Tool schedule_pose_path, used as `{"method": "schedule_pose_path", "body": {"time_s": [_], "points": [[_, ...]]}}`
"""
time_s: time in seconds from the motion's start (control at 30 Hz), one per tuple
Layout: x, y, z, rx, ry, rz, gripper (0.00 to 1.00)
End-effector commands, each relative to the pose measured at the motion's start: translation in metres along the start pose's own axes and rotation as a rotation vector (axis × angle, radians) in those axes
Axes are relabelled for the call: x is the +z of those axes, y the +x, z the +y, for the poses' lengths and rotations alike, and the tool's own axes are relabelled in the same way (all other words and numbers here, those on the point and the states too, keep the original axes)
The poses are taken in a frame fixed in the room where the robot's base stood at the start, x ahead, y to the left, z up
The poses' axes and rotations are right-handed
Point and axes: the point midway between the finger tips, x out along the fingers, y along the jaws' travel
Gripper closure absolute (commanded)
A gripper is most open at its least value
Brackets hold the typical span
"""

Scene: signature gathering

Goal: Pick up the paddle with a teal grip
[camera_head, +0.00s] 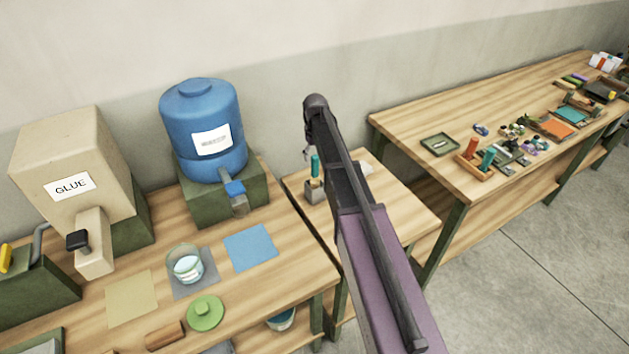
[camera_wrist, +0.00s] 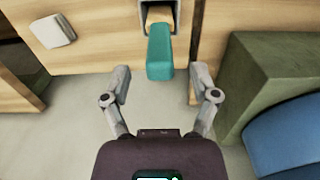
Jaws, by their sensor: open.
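The paddle's teal grip (camera_head: 315,165) stands up from a small grey holder (camera_head: 314,192) on the small middle table, left of my arm. In the wrist view the teal grip (camera_wrist: 160,50) points toward me, with a light wooden part (camera_wrist: 159,16) beyond it in the holder. My gripper (camera_wrist: 160,74) is open and empty. Its two fingers are spread to the left and right of the grip's near end, with a gap on each side and no contact visible.
A blue jug (camera_head: 203,125) on a green stand (camera_head: 225,197) is left of the holder; the stand (camera_wrist: 270,80) is at right in the wrist view. A glue dispenser (camera_head: 75,165) stands farther left. The right table (camera_head: 410,120) holds a box with orange and teal cylinders.

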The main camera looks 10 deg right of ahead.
Motion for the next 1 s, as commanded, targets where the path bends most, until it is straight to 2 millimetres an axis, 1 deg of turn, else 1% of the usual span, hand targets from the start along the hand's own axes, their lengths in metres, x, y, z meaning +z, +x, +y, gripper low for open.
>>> {"method": "schedule_pose_path", "body": {"time_s": [0.3,0.47,1.0], "points": [[0.000,0.000,0.000,0.000,0.000,0.000,0.23],[0.000,0.004,0.000,0.000,-0.001,0.000,0.23],[-0.001,0.043,0.000,0.000,-0.001,0.000,0.23]]}}
